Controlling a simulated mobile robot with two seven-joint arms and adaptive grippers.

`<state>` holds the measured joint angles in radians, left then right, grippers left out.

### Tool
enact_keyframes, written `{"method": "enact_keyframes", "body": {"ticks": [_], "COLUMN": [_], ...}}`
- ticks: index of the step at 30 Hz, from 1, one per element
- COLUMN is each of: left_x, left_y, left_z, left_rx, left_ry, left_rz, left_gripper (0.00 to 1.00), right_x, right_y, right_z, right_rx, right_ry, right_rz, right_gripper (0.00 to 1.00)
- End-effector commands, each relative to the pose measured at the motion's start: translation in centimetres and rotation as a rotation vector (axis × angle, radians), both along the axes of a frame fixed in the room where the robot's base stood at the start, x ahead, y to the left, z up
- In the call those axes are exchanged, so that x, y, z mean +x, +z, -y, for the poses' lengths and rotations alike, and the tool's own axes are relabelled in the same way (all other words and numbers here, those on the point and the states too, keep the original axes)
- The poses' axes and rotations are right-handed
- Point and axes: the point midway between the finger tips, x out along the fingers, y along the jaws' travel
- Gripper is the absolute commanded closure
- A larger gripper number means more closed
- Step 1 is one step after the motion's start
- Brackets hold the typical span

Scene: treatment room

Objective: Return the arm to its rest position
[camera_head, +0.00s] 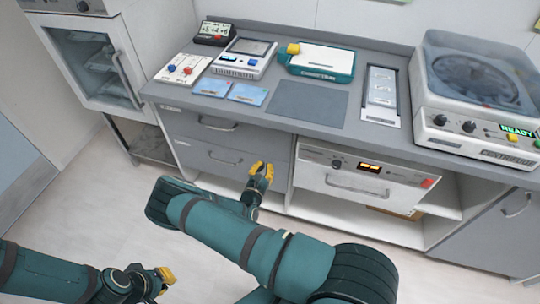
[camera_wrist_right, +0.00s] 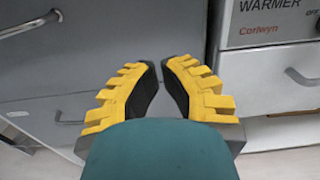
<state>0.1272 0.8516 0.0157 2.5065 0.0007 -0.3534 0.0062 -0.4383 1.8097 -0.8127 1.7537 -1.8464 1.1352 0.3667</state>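My right gripper (camera_head: 262,171) is in front of the grey drawers under the counter, below the counter top. It is empty, and its two yellow fingers stand a little apart. The right wrist view shows the same gripper (camera_wrist_right: 161,68) with a narrow gap between the fingertips and nothing between them. My right arm (camera_head: 225,232) reaches in from the bottom right, bent at the elbow. My left gripper (camera_head: 166,281) is low at the bottom left above the floor, clear of the furniture. Its finger gap is too small to judge, and I see nothing held.
The counter (camera_head: 200,103) carries several devices, blue packets (camera_head: 248,94), a grey mat (camera_head: 307,103) and a centrifuge (camera_head: 475,85). A warmer drawer unit (camera_head: 350,181) sits below, right of my right gripper. Drawer handles (camera_head: 225,160) stick out nearby. Floor (camera_head: 60,215) is open at left.

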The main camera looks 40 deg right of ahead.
Motion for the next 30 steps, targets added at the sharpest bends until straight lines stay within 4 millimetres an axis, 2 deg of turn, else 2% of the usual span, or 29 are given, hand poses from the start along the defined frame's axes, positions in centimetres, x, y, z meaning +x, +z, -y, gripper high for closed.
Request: {"method": "enact_keyframes", "body": {"ticks": [3,9,16,19,20,23,25,28,30], "left_x": [0.0,0.1,0.1,0.1,0.1,0.1,0.1,0.1,0.1], "left_y": [0.3,0.4,0.3,0.3,0.3,0.3,0.3,0.4,0.4], "left_z": [0.0,0.0,0.0,0.0,0.0,0.0,0.0,0.0,0.0], "left_rx": [0.000,0.000,0.001,0.001,0.001,0.001,0.000,0.000,0.000], "left_ry": [0.001,0.002,0.002,0.002,0.002,0.002,0.002,0.002,0.002], "left_rz": [0.001,0.002,0.002,0.002,0.002,0.002,0.002,0.002,0.002], "left_gripper": [1.00,1.00,1.00,1.00,1.00,1.00,1.00,1.00,1.00], "right_x": [-1.0,-1.8,-2.1,-3.7,-4.6,-9.3,-13.8,-20.1,-23.7], "right_y": [0.0,0.0,-0.1,-0.5,-0.8,-2.1,-3.4,-5.1,-5.8], "right_z": [-1.4,-2.3,-2.2,-1.2,-0.8,0.6,0.7,-1.6,-4.7], "right_rx": [0.000,0.000,0.005,0.044,0.068,0.193,0.321,0.543,0.717], "right_ry": [0.001,0.000,-0.010,-0.092,-0.138,-0.360,-0.562,-0.862,-1.064], "right_rz": [-0.001,0.000,-0.001,-0.015,-0.023,-0.056,-0.080,-0.102,-0.102], "right_gripper": [1.00,1.00,1.00,1.00,1.00,1.00,1.00,1.00,1.00]}}
